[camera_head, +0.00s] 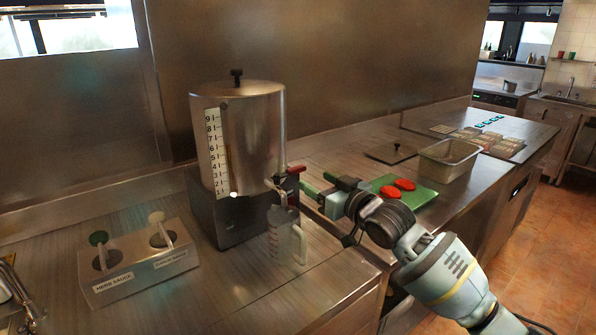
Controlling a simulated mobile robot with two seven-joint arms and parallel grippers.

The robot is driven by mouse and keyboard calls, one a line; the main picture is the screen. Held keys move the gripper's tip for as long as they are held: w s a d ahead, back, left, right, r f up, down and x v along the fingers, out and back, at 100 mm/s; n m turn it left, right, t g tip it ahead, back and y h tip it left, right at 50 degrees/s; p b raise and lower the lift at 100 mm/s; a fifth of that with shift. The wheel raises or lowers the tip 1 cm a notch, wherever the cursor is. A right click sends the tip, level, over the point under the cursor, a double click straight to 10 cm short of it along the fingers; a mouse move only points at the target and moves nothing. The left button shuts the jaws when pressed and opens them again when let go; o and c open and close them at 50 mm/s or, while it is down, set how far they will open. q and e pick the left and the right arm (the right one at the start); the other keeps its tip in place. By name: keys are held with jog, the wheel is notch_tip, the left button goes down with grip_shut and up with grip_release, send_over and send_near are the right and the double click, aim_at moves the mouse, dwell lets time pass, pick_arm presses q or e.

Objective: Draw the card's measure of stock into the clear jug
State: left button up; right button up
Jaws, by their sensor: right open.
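A steel stock urn (258,130) stands on a dark base on the counter. A numbered litre scale (216,150) runs up its front, with a white marker near the bottom. Its tap (277,186) has a red handle (296,170) pointing right. The clear jug (283,240) stands upright below the tap, handle to the right; I cannot tell whether it holds liquid. My right gripper (317,185) is open, just right of the tap and above the jug's right side. No measure card can be made out. My left gripper is out of view.
A sauce holder (145,262) with two ladles or lids stands at the left. Right of my gripper are a green board (423,195) with red patties (404,184), a steel pan (447,160) and several small items.

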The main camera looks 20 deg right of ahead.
aim_at(299, 171)
jog(key=shift+x, duration=3.85)
